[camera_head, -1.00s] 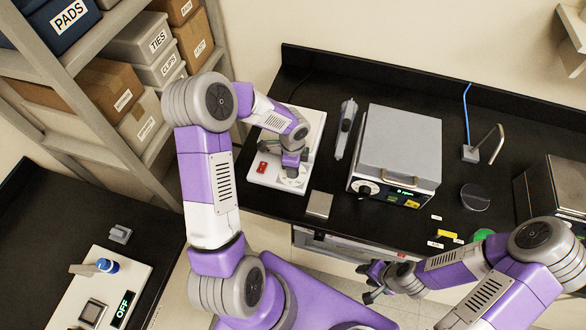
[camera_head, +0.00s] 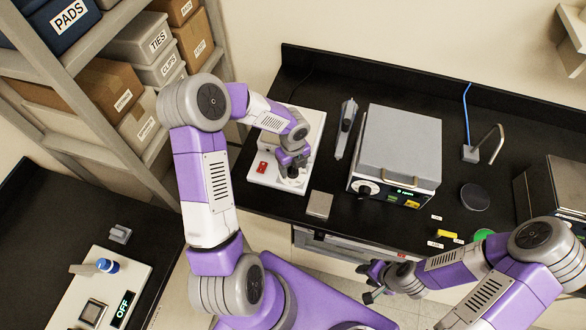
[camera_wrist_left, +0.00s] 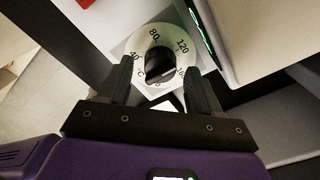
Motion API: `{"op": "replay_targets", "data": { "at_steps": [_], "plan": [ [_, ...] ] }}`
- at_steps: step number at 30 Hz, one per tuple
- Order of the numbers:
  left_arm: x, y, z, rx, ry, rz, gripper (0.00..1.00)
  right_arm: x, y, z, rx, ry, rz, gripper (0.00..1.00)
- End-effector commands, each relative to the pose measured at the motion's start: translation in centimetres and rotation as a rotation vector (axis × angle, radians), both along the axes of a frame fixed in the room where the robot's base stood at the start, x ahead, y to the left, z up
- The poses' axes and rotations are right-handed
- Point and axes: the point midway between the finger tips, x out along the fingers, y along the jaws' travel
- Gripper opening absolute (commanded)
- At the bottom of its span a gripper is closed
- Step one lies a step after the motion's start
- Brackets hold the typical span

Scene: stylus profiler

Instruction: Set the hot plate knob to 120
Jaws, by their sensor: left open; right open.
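The hot plate (camera_head: 255,176) is a white unit on the black bench at left centre in the head view, with a red switch (camera_head: 262,167). In the left wrist view its dial ring (camera_wrist_left: 155,38) reads 40, 80, 120 and about 160, around a black knob (camera_wrist_left: 160,69). The knob's pointer reading cannot be told. My left gripper (camera_head: 292,175) is above the dial; in the wrist view its open fingers (camera_wrist_left: 161,76) stand on either side of the knob, with gaps visible. In the head view it hides most of the knob. My right gripper (camera_head: 370,283) is open and empty, away from the hot plate.
A grey-lidded instrument (camera_head: 400,140) stands right of the hot plate, with a grey handheld tool (camera_head: 345,129) between them. A small grey block (camera_head: 319,204) lies near the bench's front edge. A shelf of boxes (camera_head: 120,88) stands at the left.

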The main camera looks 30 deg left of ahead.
Motion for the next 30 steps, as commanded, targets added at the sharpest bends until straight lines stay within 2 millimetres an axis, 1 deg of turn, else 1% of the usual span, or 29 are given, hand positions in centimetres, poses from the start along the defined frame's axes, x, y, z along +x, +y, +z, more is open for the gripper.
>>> {"op": "replay_targets", "data": {
  "at_steps": [5, 22, 25, 30],
  "plan": [
    [0.0, 0.0, 0.8, 0.001, -0.001, 0.001, 0.64, 0.0, 0.0, 0.7, 0.000, 0.000, 0.000, 0.43],
    [0.0, 0.0, 7.7, 0.000, 0.000, 0.002, 0.64, 0.0, 0.0, 6.9, 0.000, 0.000, 0.000, 0.43],
    [0.0, 0.0, 8.2, 0.000, 0.000, 0.001, 0.64, 0.0, 0.0, 7.4, 0.000, 0.000, 0.000, 0.43],
    [0.0, 0.0, 8.0, 0.000, 0.000, 0.001, 0.64, 0.0, 0.0, 7.1, 0.000, 0.000, 0.000, 0.43]
  ]
}}
